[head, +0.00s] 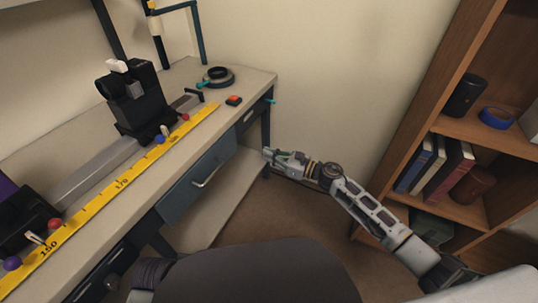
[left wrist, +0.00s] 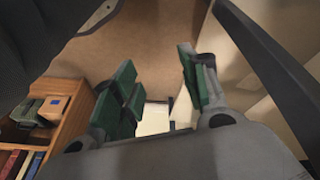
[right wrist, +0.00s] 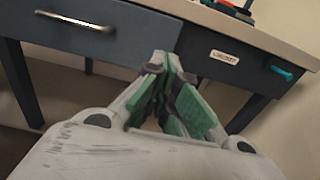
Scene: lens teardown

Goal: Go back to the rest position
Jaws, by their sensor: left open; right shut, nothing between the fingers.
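My right gripper (head: 268,153) is off the bench's front edge, below the top, near the right end of the drawers. In the right wrist view its green-padded fingers (right wrist: 165,85) are together with nothing between them. My left gripper (left wrist: 160,85) shows in the left wrist view, its green-padded fingers apart and empty, with carpet and a bookshelf beyond it. I cannot make out the left gripper in the head view.
The workbench (head: 255,80) carries a black rail device (head: 137,95), a yellow ruler (head: 120,185) and a dark ring-shaped part (head: 217,76). A blue drawer (head: 198,180) is in its front. A wooden bookshelf (head: 440,115) stands at the right. Carpet (head: 280,215) lies between.

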